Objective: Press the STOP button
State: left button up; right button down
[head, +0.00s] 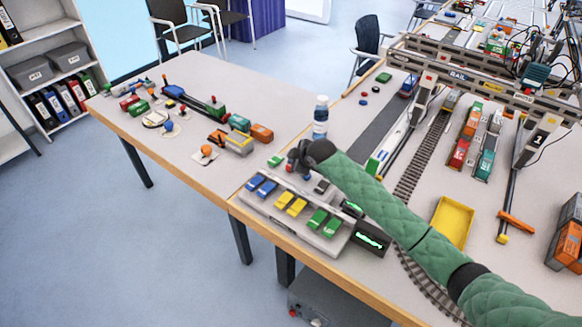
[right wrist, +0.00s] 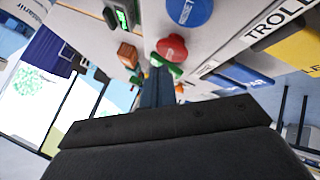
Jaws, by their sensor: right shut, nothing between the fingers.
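The control panel (head: 283,226) sits at the table's front edge, with paired blue, yellow and green switches. My right gripper (head: 300,158) hangs over its back edge, shut and empty. In the right wrist view the dark closed fingers (right wrist: 158,88) point toward a round red button (right wrist: 172,48). A round blue button (right wrist: 188,12) with white lettering is beside it. I cannot read any lettering on the red one, and I cannot tell if the fingertips touch it. In the head view a small red spot (head: 289,168) shows just under the gripper, mostly hidden. My left gripper is not in view.
A bottle (head: 320,118) stands close behind my right gripper. A dark box with a green display (head: 371,239) is right of the panel, below my arm. A yellow tray (head: 453,222), rail tracks and model cranes fill the right side. Toys lie on the left table.

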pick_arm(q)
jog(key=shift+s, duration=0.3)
pick_arm(e)
jog(key=shift+f, duration=0.4)
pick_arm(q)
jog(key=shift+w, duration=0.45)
pick_arm(e)
jog(key=shift+f, duration=0.3)
dwell(0.3)
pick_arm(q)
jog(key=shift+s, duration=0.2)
pick_arm(e)
jog(key=shift+r, duration=0.1)
pick_arm(q)
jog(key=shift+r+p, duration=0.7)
jog(key=shift+p, duration=0.05)
pick_arm(e)
jog(key=shift+r, duration=0.65)
